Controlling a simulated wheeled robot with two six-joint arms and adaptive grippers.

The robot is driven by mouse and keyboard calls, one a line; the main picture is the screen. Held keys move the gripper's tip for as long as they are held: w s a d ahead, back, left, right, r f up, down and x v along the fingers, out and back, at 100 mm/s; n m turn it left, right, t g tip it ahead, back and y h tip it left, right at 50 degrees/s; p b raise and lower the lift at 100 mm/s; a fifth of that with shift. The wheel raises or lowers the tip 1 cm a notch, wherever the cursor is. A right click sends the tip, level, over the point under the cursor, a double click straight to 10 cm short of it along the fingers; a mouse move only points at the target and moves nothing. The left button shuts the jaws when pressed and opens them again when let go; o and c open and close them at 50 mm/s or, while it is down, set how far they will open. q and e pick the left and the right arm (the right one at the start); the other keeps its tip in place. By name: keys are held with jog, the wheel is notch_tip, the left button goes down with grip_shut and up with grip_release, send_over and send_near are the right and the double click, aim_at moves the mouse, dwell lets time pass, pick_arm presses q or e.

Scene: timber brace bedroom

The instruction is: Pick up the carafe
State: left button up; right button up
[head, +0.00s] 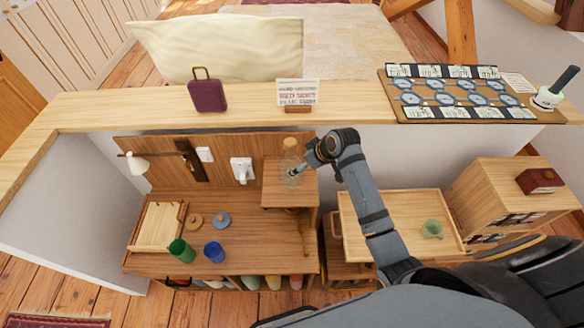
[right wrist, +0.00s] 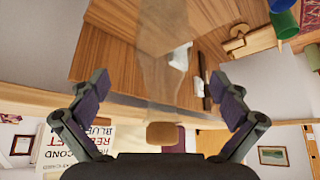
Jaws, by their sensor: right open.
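The carafe (head: 291,162) is clear glass with a round cork-coloured stopper. It stands on the small raised wooden shelf (head: 298,194) at the back of the wooden desk. My right gripper (head: 300,172) is beside it, reaching in from the right, and partly overlaps it in the head view. In the right wrist view the gripper (right wrist: 164,95) is open, with the faint carafe (right wrist: 163,50) and its stopper (right wrist: 165,134) showing between the two fingers. I cannot tell whether a finger touches the glass. My left gripper is not in view.
The desk (head: 240,265) holds a green cup (head: 180,251), a blue cup (head: 214,252) and two discs. A white wall switch (head: 242,170) is left of the carafe. Behind runs a wooden ledge (head: 240,112) with a purple bag (head: 207,95) and a sign (head: 298,94).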

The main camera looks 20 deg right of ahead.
aim_at(296, 163)
jog(key=shift+w+a+f, duration=0.45)
jog(key=shift+w+a, duration=0.15)
jog(key=shift+w, duration=0.2)
jog(key=shift+p+x, duration=1.05)
jog(key=shift+x, duration=0.05)
jog(key=shift+w+a+f, duration=0.1)
jog(key=shift+a+f, duration=0.05)
jog(key=shift+f, duration=0.85)
jog(key=shift+w+a+f, duration=0.1)
jog(key=shift+w+f, duration=0.05)
jog(key=shift+f, duration=0.1)
jog(key=c, duration=1.6)
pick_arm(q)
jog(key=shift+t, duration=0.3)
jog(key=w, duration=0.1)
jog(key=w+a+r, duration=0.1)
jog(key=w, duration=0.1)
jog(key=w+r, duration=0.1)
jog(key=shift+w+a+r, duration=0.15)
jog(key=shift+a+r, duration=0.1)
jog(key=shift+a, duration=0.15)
pick_arm(e)
jog(key=shift+w+r, duration=0.1)
jog(key=shift+c, duration=0.5)
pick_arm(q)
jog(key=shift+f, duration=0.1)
